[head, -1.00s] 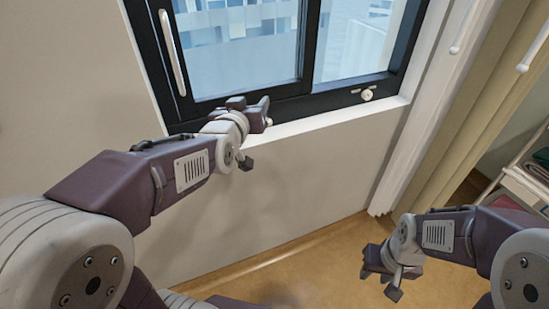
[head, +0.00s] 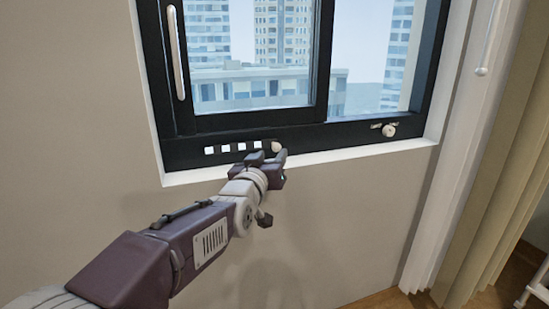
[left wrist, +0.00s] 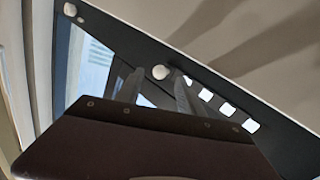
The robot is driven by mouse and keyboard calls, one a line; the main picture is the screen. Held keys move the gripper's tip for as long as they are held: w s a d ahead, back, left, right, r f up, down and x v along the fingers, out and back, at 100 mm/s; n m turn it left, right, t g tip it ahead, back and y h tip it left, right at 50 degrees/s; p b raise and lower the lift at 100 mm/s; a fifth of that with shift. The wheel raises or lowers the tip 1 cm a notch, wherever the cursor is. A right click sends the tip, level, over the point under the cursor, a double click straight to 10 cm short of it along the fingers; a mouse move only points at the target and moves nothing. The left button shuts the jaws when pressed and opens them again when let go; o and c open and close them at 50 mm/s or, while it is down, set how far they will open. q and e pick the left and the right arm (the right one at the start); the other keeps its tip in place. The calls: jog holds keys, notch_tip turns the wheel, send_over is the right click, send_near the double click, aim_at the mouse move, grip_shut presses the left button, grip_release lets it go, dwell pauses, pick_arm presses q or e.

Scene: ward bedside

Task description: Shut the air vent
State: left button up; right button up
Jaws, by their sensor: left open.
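The air vent (head: 231,149) is a row of several small white slots in the window's dark lower frame, with a round pale knob (head: 277,147) at its right end. The slots show bright, not covered. My left gripper (head: 268,159) is open just in front of the frame, close to the knob. In the left wrist view the knob (left wrist: 160,72) appears between the two fingertips (left wrist: 158,82), with the slots (left wrist: 218,106) to its right. I cannot tell whether a finger touches the knob. My right gripper is out of view.
Another round knob (head: 389,130) sits on the lower frame further right. A white vertical handle (head: 176,52) is on the left sash. The white sill (head: 350,154) runs below the frame. A pale curtain (head: 500,170) hangs at the right. The wall below is clear.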

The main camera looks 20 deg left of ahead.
aim_at(276, 150)
pick_arm(q)
jog(key=shift+w, duration=1.95)
grip_shut()
